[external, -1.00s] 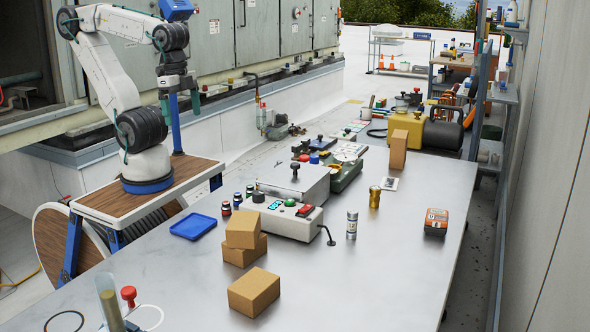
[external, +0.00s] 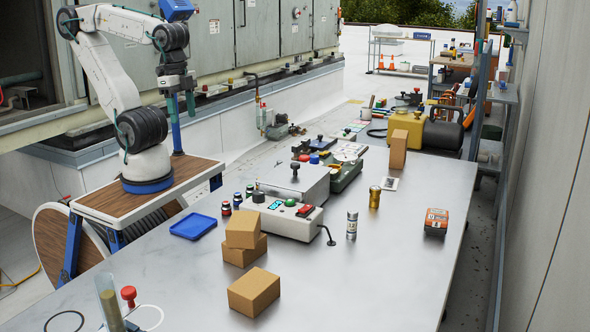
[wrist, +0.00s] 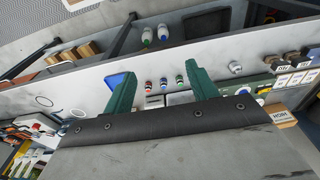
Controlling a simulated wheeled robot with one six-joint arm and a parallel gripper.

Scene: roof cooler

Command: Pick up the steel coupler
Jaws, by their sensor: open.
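A small silver cylinder with a pale band, which looks like the steel coupler (external: 352,225), stands upright on the metal table (external: 400,270), right of the grey control box. A brass cylinder (external: 374,197) stands just behind it. My gripper (external: 181,106) is open and empty, raised high at the left above the wooden-topped stand, well away from the coupler. Its green fingers also show spread apart in the wrist view (wrist: 160,88). I cannot pick out the coupler for sure in the wrist view.
The control box (external: 278,216) with buttons and a bent black lever is left of the coupler. An orange-black device (external: 436,222) sits right. The table front right is clear.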

